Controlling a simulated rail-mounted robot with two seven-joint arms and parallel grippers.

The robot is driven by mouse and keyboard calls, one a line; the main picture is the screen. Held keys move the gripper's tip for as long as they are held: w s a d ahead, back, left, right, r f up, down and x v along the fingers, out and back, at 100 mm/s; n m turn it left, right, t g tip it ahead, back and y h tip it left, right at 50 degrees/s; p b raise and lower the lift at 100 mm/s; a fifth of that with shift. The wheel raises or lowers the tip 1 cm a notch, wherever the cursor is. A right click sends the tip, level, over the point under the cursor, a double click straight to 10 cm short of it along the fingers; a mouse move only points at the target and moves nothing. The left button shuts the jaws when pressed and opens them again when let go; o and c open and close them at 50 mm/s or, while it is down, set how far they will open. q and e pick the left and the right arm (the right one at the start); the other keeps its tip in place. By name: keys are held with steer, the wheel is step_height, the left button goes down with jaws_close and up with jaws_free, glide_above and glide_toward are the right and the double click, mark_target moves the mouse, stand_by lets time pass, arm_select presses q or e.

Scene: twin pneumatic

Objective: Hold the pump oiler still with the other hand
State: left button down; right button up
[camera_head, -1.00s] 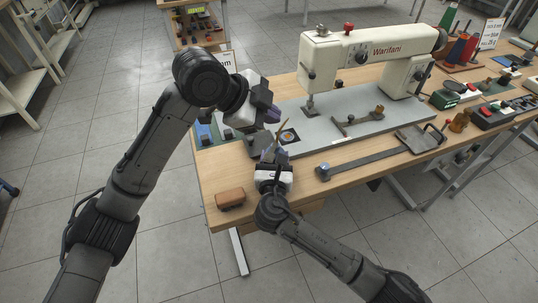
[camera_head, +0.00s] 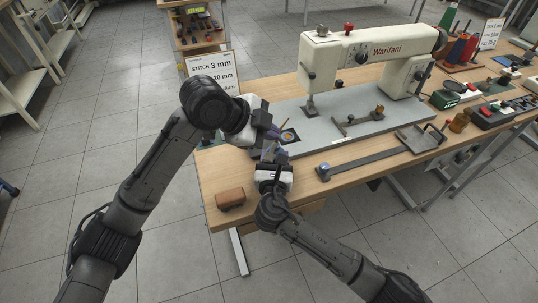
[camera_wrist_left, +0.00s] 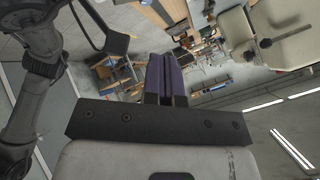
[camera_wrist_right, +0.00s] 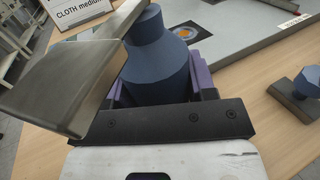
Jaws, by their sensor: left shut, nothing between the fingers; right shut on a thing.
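The pump oiler (camera_wrist_right: 158,62) is a dark blue bottle with a narrowing shoulder, seen close in the right wrist view. My right gripper (camera_head: 271,163) is shut around its body, with a purple finger on each side. A grey, plate-like piece (camera_wrist_right: 75,75) lies across the left of that view; I cannot tell what it belongs to. My left gripper (camera_head: 276,134) is just above and beside the right one in the head view. Its purple fingers (camera_wrist_left: 165,78) are together and empty in the left wrist view. The oiler is mostly hidden by the grippers in the head view.
A sewing machine (camera_head: 362,52) stands on a grey plate (camera_head: 340,138) on the wooden table. A brown block (camera_head: 230,198) sits at the near left edge. A long grey bar (camera_head: 365,163) lies to the right. A sign (camera_head: 212,70) stands behind my left arm.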

mark_target(269, 158)
arm_select(q)
steer(key=shift+f, duration=2)
steer(key=shift+f, duration=0.2)
stand_by(0.5)
steer(key=shift+f, duration=0.3)
